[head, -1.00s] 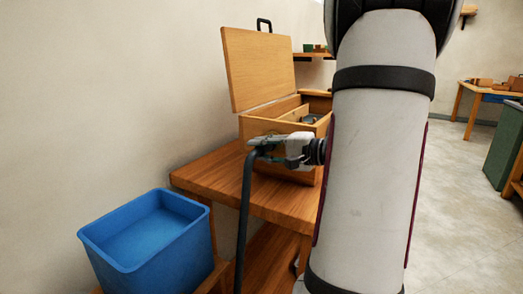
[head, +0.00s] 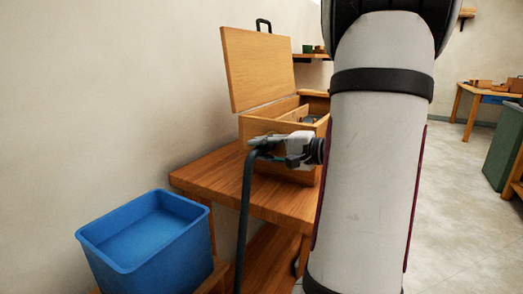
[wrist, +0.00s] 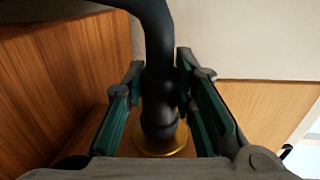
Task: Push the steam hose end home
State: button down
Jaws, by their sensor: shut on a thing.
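The steam hose (head: 245,215) is a thick black hose that hangs down in front of the wooden table and bends over at its top into my gripper (head: 265,147). My gripper is shut on the hose near its end, at the front of the wooden box. In the wrist view the hose (wrist: 155,40) runs between the two green-lined fingers (wrist: 160,90) and its dark end meets a brass ring (wrist: 165,148). How deep the end sits in the ring is hidden. In the head view the ring cannot be made out.
The wooden box (head: 258,128) with its lid (head: 257,70) raised stands on the wooden table (head: 215,182), close to the wall. A blue bin (head: 150,262) stands at the lower left. My arm covers the table's right side. Open floor lies to the right.

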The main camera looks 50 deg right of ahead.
jog(key=shift+d, duration=0.55)
dwell(0.4)
jog(key=c, duration=1.2)
grip_release()
jog(key=shift+c, duration=0.2)
jog(key=v, duration=1.2)
